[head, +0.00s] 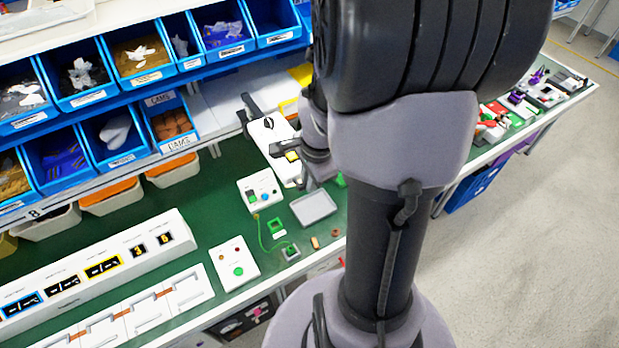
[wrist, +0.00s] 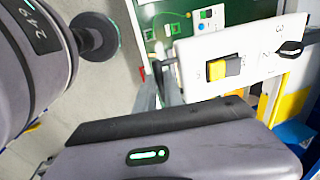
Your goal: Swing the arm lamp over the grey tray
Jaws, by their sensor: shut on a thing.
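The grey tray (head: 313,207) lies flat and empty on the green bench, just left of my arm in the head view. My gripper (head: 290,147) is partly hidden behind my arm, above the white switch panel (head: 266,133) and behind the tray. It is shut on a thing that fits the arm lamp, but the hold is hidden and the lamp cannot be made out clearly. In the wrist view a dark rod (wrist: 160,75) stands beside the white panel (wrist: 235,45). The panel carries a yellow and black rocker (wrist: 224,68) and a black rotary knob (wrist: 290,48).
A white box (head: 260,190) with buttons stands left of the tray, and a small green part (head: 277,226) lies in front of it. Blue bins (head: 135,50) line the back. A long white display unit (head: 95,265) fills the front left.

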